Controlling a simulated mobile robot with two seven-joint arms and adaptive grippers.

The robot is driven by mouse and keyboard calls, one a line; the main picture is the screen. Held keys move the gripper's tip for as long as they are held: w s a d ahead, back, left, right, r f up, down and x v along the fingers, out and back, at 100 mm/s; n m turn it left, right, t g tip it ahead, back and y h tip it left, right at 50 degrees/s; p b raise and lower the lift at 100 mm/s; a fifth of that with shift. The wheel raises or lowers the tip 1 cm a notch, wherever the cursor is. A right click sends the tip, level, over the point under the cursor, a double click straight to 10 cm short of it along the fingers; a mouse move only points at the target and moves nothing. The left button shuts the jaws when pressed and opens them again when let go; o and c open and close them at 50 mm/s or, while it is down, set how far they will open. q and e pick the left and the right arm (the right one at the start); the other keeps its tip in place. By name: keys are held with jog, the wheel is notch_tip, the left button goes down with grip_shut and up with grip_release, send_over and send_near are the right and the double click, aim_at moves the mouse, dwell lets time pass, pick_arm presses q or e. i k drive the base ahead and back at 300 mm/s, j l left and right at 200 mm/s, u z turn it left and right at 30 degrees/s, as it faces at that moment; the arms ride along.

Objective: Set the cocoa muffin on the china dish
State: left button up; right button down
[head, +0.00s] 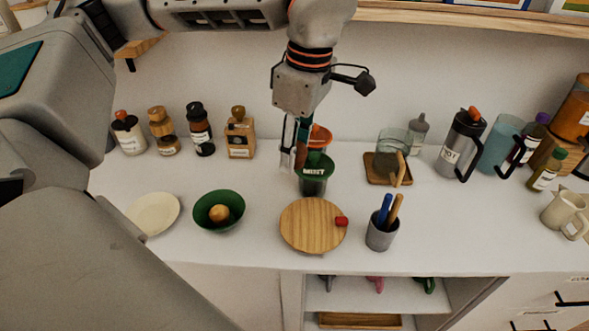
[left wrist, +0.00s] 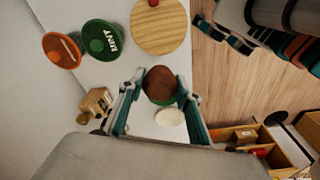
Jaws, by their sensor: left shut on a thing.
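The china dish is a round cream plate (head: 153,213) lying empty at the left of the white counter. It also shows in the left wrist view (left wrist: 170,117), partly cut off by my gripper. The cocoa muffin, a dark brown rounded thing (left wrist: 160,83), is between the fingers of my left gripper (left wrist: 161,76), which is shut on it. In the head view my left gripper (head: 295,160) hangs above the counter by the mint cup, well to the right of the dish; the muffin is not clear there. My right gripper is not in view.
A green bowl (head: 211,222) with a round tan item stands between the dish and a wooden board (head: 305,240). Bottles line the wall. A pen cup (head: 378,236) stands right of the board.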

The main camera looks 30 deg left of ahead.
aim_at(153, 216)
jog(key=k+j+u, duration=0.1)
jog(key=j+u, duration=0.2)
jog(key=j, duration=0.4)
jog(key=j+u, duration=0.25)
jog(key=j, duration=0.5)
